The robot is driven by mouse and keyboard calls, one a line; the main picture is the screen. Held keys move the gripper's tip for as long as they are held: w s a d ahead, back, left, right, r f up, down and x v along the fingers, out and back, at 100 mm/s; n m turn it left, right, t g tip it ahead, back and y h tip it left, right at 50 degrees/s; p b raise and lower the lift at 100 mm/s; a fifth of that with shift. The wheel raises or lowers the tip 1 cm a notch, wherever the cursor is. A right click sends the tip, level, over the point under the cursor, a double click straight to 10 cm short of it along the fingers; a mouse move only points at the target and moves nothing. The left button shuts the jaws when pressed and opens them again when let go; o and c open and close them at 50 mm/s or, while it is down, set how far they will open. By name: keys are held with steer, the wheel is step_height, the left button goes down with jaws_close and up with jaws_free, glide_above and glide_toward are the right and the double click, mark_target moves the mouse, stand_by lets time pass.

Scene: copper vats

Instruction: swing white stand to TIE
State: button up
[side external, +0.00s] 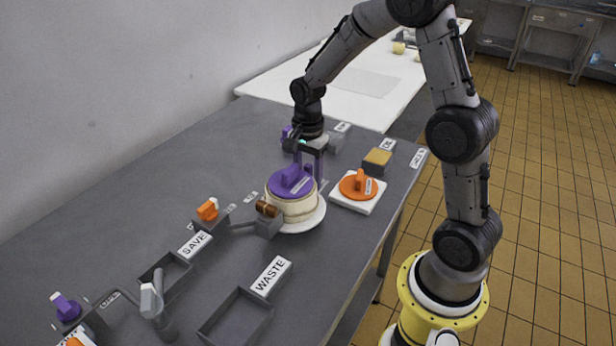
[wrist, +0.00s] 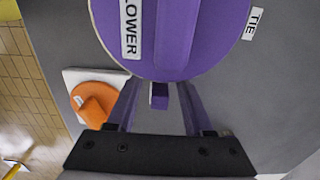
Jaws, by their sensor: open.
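A white round plate (side external: 316,219) holds a cream cake-like drum (side external: 293,208); I cannot tell whether it is the white stand. A purple disc (side external: 280,184) with a raised handle (side external: 291,176) lies on the drum. The disc (wrist: 112,32) fills the top of the wrist view and carries a LOWER label (wrist: 131,28). A TIE label (wrist: 253,22) lies at its right. My gripper (wrist: 157,92) is open beside the disc's edge, with a small purple block (wrist: 159,96) between its fingers, not clamped. In the side view my gripper (side external: 310,172) is just behind the disc.
An orange knob (side external: 358,184) on a white square base (side external: 352,202) stands to the right. Trays labelled SAVE (side external: 195,245) and WASTE (side external: 271,275) lie in front. A white-tipped lever (side external: 150,301) stands lower left. A wooden-headed piece (side external: 266,209) is close left of the drum.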

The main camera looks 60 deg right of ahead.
steer(key=shift+f, duration=0.1)
jaws_close()
stand_by(1.4)
